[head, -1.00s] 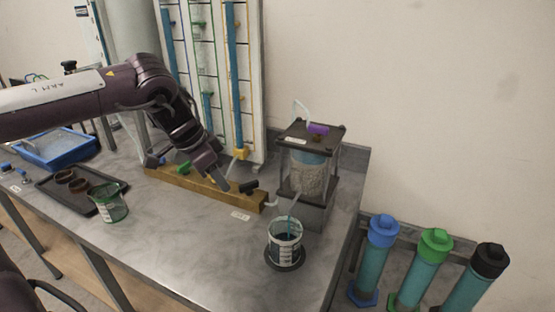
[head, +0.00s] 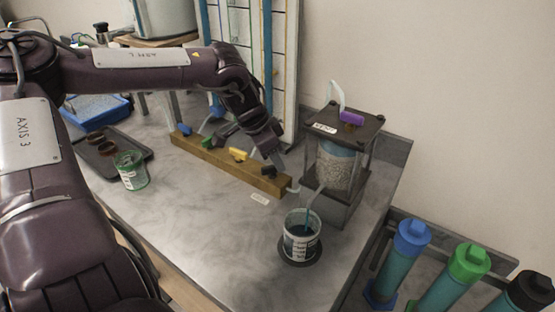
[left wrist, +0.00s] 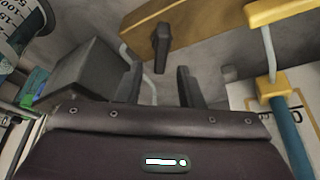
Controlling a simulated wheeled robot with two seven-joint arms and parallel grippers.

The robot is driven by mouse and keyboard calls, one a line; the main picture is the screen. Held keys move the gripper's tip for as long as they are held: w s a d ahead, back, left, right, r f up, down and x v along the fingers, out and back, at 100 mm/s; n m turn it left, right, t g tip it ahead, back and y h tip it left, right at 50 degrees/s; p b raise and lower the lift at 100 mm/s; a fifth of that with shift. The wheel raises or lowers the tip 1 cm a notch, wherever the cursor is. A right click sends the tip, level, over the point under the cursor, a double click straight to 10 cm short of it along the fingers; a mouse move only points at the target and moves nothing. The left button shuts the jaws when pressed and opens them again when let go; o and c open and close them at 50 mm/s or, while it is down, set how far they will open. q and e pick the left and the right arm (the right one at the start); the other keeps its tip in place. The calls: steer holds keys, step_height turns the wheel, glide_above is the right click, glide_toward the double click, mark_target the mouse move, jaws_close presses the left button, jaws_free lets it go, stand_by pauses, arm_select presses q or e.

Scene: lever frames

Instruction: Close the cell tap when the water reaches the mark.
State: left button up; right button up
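The wooden tap block (head: 225,165) carries coloured taps. Its black tap (head: 268,170) sits at the right end, beside the cell (head: 337,165), a clear-walled box of grey grains with water above. My left gripper (head: 277,160) is just above the black tap. In the left wrist view the left gripper (left wrist: 160,78) has its fingers apart, and the black tap lever (left wrist: 160,45) stands ahead of the gap, crosswise to the block, not gripped. A thin blue stream runs from the cell's tube into the beaker (head: 302,243). The water level against the mark is too small to read.
A yellow tap (head: 238,154) and a blue tap (head: 185,130) are on the same block. A green-marked beaker (head: 131,172) and a dark tray (head: 100,160) stand at left. Capped cylinders (head: 462,275) are at right. The front bench top is clear.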

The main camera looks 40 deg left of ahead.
arm_select(q)
steer(key=shift+w+d+f, duration=0.15)
steer(key=shift+w+f, duration=0.05)
steer(key=shift+f, duration=0.4)
jaws_close()
steer(key=shift+m, duration=0.3)
steer(key=m, duration=0.2)
steer(key=m+g+h+b, duration=0.1)
steer(key=m, duration=0.1)
steer(key=shift+s+d+m, duration=0.2)
steer(key=shift+m, duration=0.1)
steer(key=m, duration=0.2)
steer(key=m+g, duration=0.1)
steer(key=m+g+h, duration=0.1)
steer(key=m, duration=0.1)
steer(key=shift+s+d+m, duration=0.1)
steer(key=shift+s+m, duration=0.15)
steer(key=shift+m, duration=0.05)
jaws_free()
